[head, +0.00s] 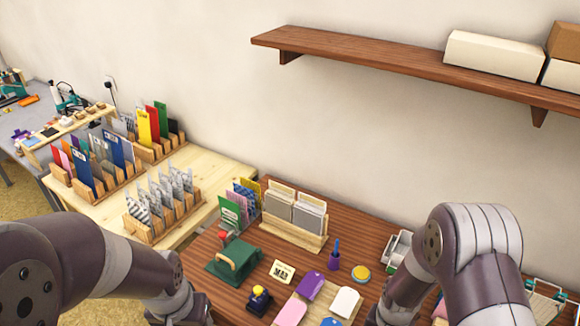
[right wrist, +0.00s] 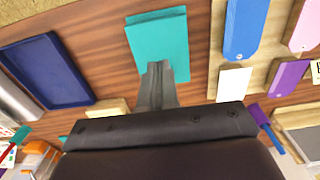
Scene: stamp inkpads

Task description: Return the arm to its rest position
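My left arm (head: 120,265) comes in from the left in the head view and runs down out of the bottom edge; its fingertips are outside the frame. My right arm (head: 470,245) is bent at the right, its lower part cut off by the bottom edge. In the right wrist view my right gripper (right wrist: 158,70) has its two grey fingers together, with nothing seen between them. The fingertips overlap a teal rectangular block (right wrist: 160,38) in the picture; I cannot tell whether they touch it.
A wall shelf (head: 370,53) with boxes hangs above. A dark blue tray (right wrist: 45,72) lies at left in the wrist view.

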